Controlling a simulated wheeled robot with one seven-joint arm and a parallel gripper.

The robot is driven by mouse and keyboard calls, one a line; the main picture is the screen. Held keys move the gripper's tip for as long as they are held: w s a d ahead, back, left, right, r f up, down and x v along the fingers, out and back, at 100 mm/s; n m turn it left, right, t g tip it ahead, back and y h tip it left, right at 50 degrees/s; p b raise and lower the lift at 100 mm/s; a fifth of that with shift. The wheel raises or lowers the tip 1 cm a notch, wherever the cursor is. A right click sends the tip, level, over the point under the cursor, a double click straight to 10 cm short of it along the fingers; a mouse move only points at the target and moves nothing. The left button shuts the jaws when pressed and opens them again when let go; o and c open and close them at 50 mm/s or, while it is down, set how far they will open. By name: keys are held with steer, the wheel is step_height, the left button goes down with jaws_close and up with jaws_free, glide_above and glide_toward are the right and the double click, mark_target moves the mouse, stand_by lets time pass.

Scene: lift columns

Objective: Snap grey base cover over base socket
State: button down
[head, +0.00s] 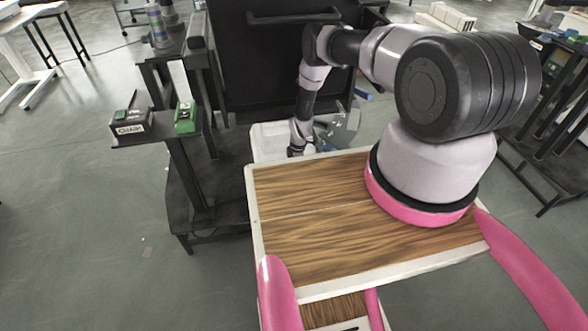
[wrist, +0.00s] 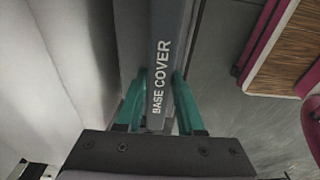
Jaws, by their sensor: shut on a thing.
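In the wrist view, the grey base cover (wrist: 168,25) is a long, narrow bar with "BASE COVER" in white letters. The two green fingers of my gripper (wrist: 160,76) are closed on its sides near its lower end. The cover runs up out of the top of the picture, so its far end is hidden. In the head view, my gripper (head: 296,150) hangs low behind the far edge of my wooden deck, mostly hidden. I cannot make out the base socket in either view.
A white bin (head: 268,142) stands right by my gripper. A pale, smooth surface (wrist: 45,80) lies close left of the cover in the wrist view. A dark cart (head: 290,60) stands behind, and a black stand (head: 195,165) to the left.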

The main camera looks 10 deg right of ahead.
steer(key=shift+s+f, duration=0.15)
steer(key=shift+f, duration=0.15)
steer(key=shift+d+f, duration=0.15)
steer(key=shift+f, duration=0.05)
stand_by(1.2)
jaws_free()
stand_by(0.4)
stand_by(0.3)
